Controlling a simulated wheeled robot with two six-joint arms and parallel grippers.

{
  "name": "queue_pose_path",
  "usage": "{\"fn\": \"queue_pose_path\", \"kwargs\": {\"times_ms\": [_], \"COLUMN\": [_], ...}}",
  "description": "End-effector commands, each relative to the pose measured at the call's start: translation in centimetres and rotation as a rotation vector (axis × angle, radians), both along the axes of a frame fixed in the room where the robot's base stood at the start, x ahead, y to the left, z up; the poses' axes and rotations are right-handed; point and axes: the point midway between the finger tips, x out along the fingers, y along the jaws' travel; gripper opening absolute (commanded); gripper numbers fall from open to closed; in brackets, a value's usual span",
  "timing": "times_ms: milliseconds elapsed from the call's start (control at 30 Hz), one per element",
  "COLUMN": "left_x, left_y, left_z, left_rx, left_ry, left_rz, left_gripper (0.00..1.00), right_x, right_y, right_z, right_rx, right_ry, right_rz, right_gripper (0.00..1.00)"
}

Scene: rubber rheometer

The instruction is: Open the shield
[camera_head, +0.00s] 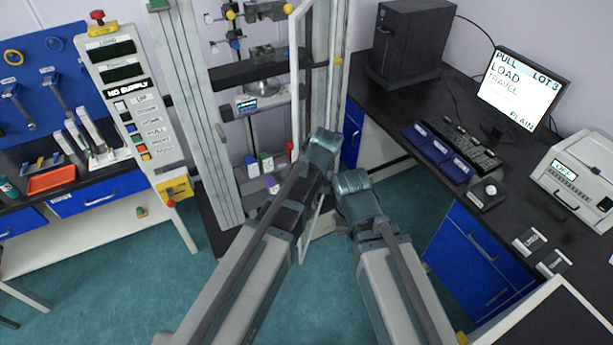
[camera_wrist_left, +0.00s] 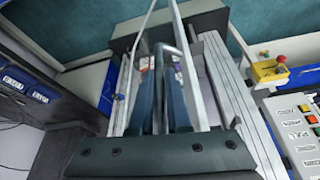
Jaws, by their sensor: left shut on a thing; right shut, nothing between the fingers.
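The shield (camera_head: 296,70) is a clear panel with a pale frame on the front of the tall testing machine, and it stands swung partly out from the columns. In the left wrist view its pale frame bar (camera_wrist_left: 188,72) runs beside my fingers. My left gripper (camera_wrist_left: 165,85) is shut on the shield's grey bar handle (camera_wrist_left: 163,48). In the head view my left wrist (camera_head: 322,142) hides the handle and fingers. My right gripper (camera_head: 350,183) is shut and empty, a little right of and below the left one; its fingertips are hard to make out.
A control panel (camera_head: 130,90) with a yellow stop box (camera_head: 176,188) stands left of the machine. On the right, a dark bench holds a monitor (camera_head: 520,88), blue trays (camera_head: 438,150) and a white instrument (camera_head: 578,175).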

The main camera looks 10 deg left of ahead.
Motion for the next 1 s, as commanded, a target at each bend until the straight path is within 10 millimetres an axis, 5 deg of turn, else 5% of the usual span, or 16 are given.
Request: {"fn": "queue_pose_path", "kwargs": {"times_ms": [300,767,800,933,1000], "left_x": [0.3,0.4,0.4,0.3,0.3], "left_y": [-2.4,-2.7,-2.7,-2.7,-2.7], "left_z": [0.0,0.0,0.0,0.0,0.0], "left_rx": [0.001,0.001,0.001,0.001,0.0], "left_ry": [-0.001,-0.003,-0.003,-0.002,-0.002], "left_rz": [-0.004,-0.003,-0.003,-0.002,-0.003], "left_gripper": [0.0,0.0,0.18,0.42,0.45], "right_x": [0.0,0.0,0.0,0.0,0.0], "right_y": [0.0,0.0,0.0,0.0,0.0], "right_z": [0.0,0.0,0.0,0.0,0.0], "right_rx": [0.0,0.0,0.0,0.0,0.0], "right_ry": [0.0,0.0,0.0,0.0,0.0], "right_rz": [0.0,0.0,0.0,0.0,0.0], "right_gripper": [0.0,0.0,0.0,0.0,0.0]}}
